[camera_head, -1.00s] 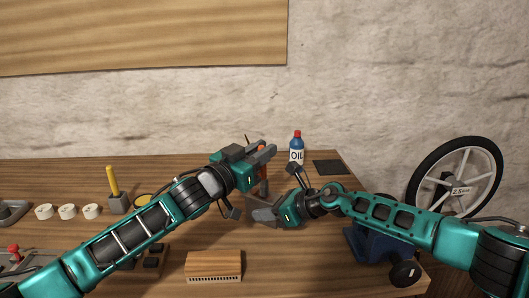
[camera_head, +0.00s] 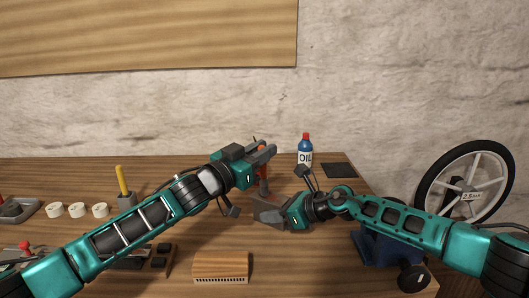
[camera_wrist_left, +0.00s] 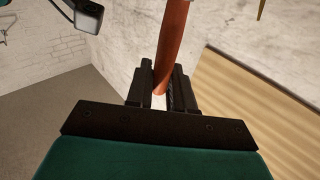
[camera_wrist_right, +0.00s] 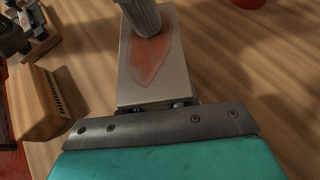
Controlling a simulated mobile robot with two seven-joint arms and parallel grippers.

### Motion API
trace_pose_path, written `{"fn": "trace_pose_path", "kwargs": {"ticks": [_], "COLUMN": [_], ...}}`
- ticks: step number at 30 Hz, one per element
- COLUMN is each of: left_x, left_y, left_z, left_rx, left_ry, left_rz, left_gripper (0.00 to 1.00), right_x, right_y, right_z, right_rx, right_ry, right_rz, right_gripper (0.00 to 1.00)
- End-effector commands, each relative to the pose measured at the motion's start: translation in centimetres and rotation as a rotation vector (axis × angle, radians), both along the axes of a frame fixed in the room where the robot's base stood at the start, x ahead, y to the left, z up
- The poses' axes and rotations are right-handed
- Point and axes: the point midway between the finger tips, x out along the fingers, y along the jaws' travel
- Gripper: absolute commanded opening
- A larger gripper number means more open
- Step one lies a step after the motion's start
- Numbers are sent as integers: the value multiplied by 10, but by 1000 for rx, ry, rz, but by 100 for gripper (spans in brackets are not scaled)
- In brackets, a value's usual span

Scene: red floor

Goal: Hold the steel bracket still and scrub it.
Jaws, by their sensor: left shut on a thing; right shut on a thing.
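The steel bracket (camera_head: 266,211) is a grey plate with a reddish-brown rust patch, seen close in the right wrist view (camera_wrist_right: 155,75). My right gripper (camera_head: 283,213) is shut on its near end and holds it above the table. My left gripper (camera_head: 268,152) is shut on a brush with an orange-red handle (camera_wrist_left: 172,45). The brush's grey ribbed head (camera_wrist_right: 142,15) is over the far end of the rust patch; I cannot tell whether it touches. My right fingertips are mostly hidden under the plate.
A wooden block brush (camera_head: 221,266) lies at the front of the table. An oil bottle (camera_head: 305,152) and a dark mat (camera_head: 338,170) stand behind. A blue vise (camera_head: 380,247) is at the right edge, a wheel (camera_head: 465,185) beyond. White rolls (camera_head: 77,210) are at left.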

Motion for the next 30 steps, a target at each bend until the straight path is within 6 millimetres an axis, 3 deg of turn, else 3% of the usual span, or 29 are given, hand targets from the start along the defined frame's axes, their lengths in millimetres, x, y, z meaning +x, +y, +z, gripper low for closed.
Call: {"fn": "trace_pose_path", "kwargs": {"ticks": [30], "left_x": [11], "left_y": [17], "left_z": [-1], "left_rx": [1], "left_ry": [1], "left_rz": [1], "left_gripper": [0], "right_x": [1], "right_y": [0], "right_z": [3], "right_rx": [3], "right_ry": [-4], "right_rz": [-1], "right_gripper": [11]}}
